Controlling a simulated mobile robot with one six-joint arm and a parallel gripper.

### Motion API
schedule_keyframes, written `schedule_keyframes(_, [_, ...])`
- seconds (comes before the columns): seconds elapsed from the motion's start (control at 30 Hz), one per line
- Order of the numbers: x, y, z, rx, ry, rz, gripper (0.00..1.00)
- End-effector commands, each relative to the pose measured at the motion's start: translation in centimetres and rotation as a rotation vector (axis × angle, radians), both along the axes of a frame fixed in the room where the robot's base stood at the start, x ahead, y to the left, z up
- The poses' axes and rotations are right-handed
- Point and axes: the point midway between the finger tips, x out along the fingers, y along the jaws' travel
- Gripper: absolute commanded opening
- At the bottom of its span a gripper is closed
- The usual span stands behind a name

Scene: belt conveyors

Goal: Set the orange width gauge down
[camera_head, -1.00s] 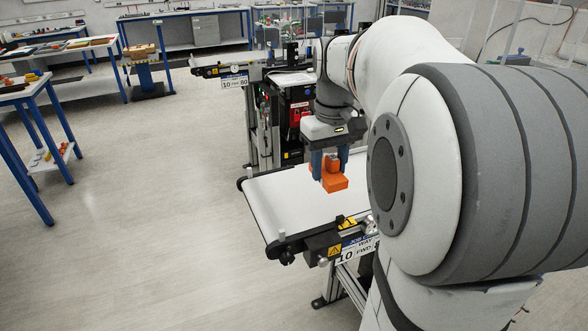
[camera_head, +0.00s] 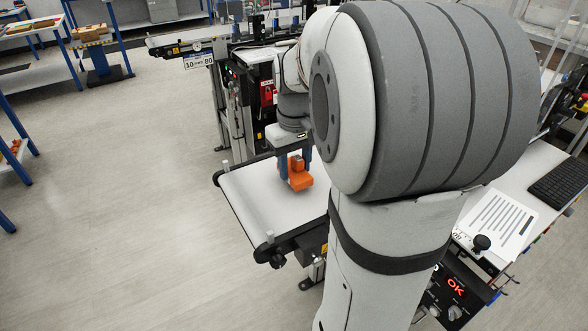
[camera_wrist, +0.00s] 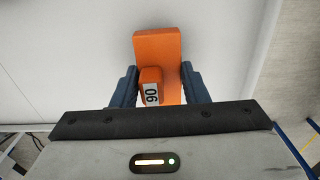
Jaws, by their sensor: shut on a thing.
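The orange width gauge (camera_head: 300,180) is in my gripper, over the white belt of the near conveyor (camera_head: 250,200). In the wrist view the gauge (camera_wrist: 157,55) is an orange block with a smaller raised part marked "90". The blue fingers of my gripper (camera_wrist: 158,88) stand on both sides of that raised part. My gripper (camera_head: 296,165) points down in the head view. The gauge is low over the belt; I cannot tell whether its underside touches it.
The belt around the gauge is bare, with a dark frame edge and small posts at its near end. Another conveyor (camera_head: 190,40) stands behind.

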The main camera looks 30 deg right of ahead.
Motion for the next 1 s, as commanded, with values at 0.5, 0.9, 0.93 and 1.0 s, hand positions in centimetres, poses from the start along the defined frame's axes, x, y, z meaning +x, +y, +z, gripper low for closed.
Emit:
schedule_keyframes(0.5, [0.0, 0.1, -1.9, 0.000, 0.000, 0.002, 0.15])
schedule_keyframes(0.9, [0.0, 0.1, -1.8, 0.000, 0.000, 0.003, 0.62])
schedule_keyframes(0.93, [0.0, 0.1, -1.8, 0.000, 0.000, 0.003, 0.62])
schedule_keyframes(1.0, [0.0, 0.1, -1.7, 0.000, 0.000, 0.003, 0.62])
